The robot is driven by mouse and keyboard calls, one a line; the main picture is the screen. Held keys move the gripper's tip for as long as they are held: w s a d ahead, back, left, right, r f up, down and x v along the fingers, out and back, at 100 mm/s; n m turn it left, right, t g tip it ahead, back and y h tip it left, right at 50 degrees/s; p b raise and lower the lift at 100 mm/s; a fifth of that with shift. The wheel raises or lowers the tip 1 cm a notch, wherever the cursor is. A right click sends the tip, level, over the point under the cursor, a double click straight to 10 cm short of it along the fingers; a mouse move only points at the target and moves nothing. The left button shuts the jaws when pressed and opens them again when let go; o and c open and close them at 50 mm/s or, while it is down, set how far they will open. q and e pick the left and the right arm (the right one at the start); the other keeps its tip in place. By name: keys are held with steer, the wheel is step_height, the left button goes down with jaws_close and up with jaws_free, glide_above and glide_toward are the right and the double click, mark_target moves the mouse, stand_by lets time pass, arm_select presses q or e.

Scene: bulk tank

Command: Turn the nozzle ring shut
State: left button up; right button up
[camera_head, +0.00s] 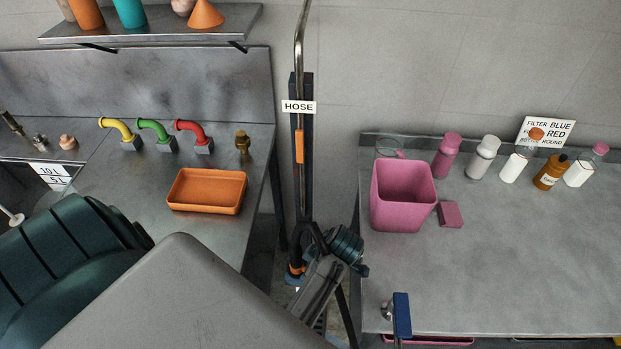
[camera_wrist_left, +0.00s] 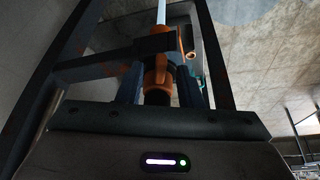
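The hose nozzle hangs upright on a dark stand under the HOSE sign (camera_head: 298,107). Its orange ring (camera_wrist_left: 157,76) shows in the left wrist view, just ahead of my left gripper (camera_wrist_left: 161,88). Dark blue fingers stand to the left and right of the ring, close to it. I cannot tell whether they touch it. A black part of the nozzle is below the ring. In the head view, my own arm and wrist hide most of the nozzle, and only a bit of orange (camera_head: 296,269) shows low beside the stand.
A steel bench on the left holds an orange tray (camera_head: 207,210) and yellow, green and red elbow pipes (camera_head: 190,131). The right bench holds a pink bin (camera_head: 402,197), a pink block (camera_head: 450,215) and several bottles (camera_head: 484,157). The stand's dark bars closely surround my left gripper.

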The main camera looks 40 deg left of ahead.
steer(key=shift+d, duration=0.1)
arm_select(q)
jaws_close()
arm_select(e)
steer(key=shift+d, duration=0.35)
